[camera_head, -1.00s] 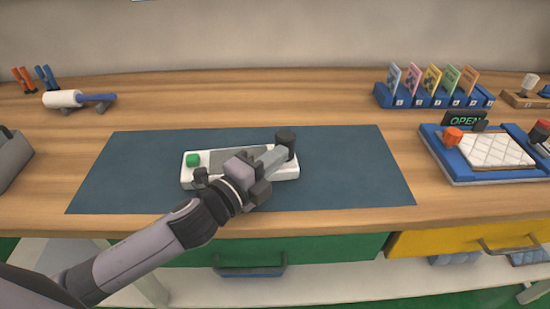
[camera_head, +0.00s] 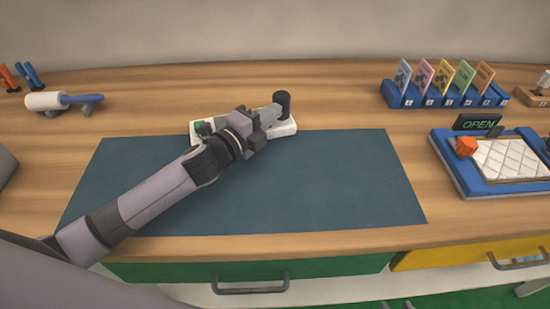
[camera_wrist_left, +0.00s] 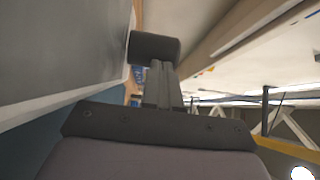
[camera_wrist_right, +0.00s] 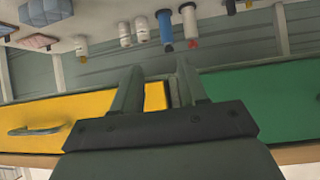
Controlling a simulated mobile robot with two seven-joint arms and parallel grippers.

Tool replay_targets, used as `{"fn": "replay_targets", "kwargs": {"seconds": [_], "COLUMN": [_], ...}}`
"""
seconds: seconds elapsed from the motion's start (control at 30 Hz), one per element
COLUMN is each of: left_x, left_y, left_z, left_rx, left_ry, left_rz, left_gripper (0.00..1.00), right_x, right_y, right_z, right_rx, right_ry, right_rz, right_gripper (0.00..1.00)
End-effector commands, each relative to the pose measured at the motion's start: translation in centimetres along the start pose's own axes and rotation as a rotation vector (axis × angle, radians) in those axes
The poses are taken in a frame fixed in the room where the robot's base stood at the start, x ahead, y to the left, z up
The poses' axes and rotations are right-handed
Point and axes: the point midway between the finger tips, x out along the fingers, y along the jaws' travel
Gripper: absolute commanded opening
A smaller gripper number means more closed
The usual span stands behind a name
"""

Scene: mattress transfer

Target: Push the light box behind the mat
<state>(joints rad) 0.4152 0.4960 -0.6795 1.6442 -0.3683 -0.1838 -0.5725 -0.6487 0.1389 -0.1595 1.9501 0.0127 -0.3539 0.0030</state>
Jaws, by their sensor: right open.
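My left gripper (camera_head: 272,113) reaches over the box from the front left, fingers together, tips at the knob. In the left wrist view the shut fingers (camera_wrist_left: 160,72) meet the knob (camera_wrist_left: 155,47). My right gripper (camera_wrist_right: 158,78) is open and empty, facing the drawers and lower shelf.
A roller (camera_head: 62,101) lies at the back left. A blue card rack (camera_head: 445,100) and a blue tray (camera_head: 470,188) with a quilted white pad stand right of the mat, beside an OPEN sign (camera_head: 478,122). Bare wood lies behind the box.

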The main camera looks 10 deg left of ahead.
Motion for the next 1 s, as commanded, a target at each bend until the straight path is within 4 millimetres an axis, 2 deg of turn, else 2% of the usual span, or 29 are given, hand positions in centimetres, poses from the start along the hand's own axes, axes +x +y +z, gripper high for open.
{"fn": "replay_targets", "kwargs": {"seconds": [0.2, 0.4, 1.0], "left_x": [2.8, 4.3, 4.6], "left_y": [0.0, 0.0, -0.1], "left_z": [2.9, 4.4, 4.7], "left_rx": [0.002, 0.002, 0.000], "left_ry": [-0.003, -0.003, -0.001], "left_rz": [-0.001, 0.000, 0.000], "left_gripper": [0.00, 0.00, 0.00], "right_x": [0.3, 0.3, 0.3], "right_y": [0.0, 0.0, 0.0], "right_z": [0.0, 0.6, 0.6], "right_rx": [-0.001, 0.000, 0.000], "right_ry": [0.005, -0.003, -0.003], "right_rz": [0.000, 0.000, 0.000], "right_gripper": [0.43, 0.43, 0.43]}}
